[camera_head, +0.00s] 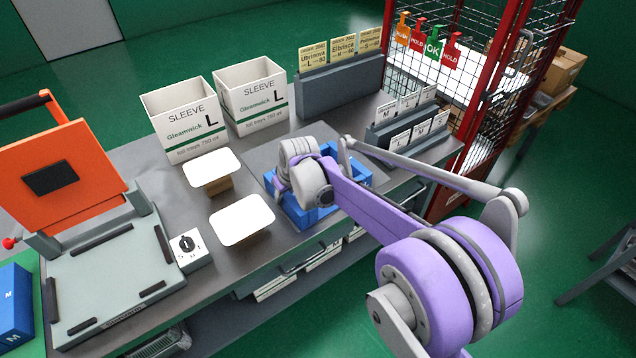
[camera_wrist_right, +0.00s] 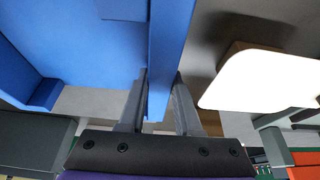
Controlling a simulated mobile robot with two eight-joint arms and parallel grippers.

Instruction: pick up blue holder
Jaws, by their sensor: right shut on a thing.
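The blue holder (camera_head: 297,212) is on the grey worktop, right of the two white-topped stands, and largely hidden behind my right arm. In the right wrist view the blue holder (camera_wrist_right: 90,45) fills the upper left. My right gripper (camera_wrist_right: 160,100) has its fingers on either side of one blue wall and is shut on it. In the head view the fingers are hidden by my wrist. I cannot tell whether the holder is lifted clear of the worktop. My left gripper is not in view.
White-topped stands (camera_head: 242,220) and (camera_head: 212,170) are close left of the holder. Sleeve boxes (camera_head: 185,125), a grey card rack (camera_head: 340,92) and a label rack (camera_head: 405,130) stand behind. An orange-lidded press (camera_head: 70,170) is at left. A red-framed cage (camera_head: 455,100) is at right.

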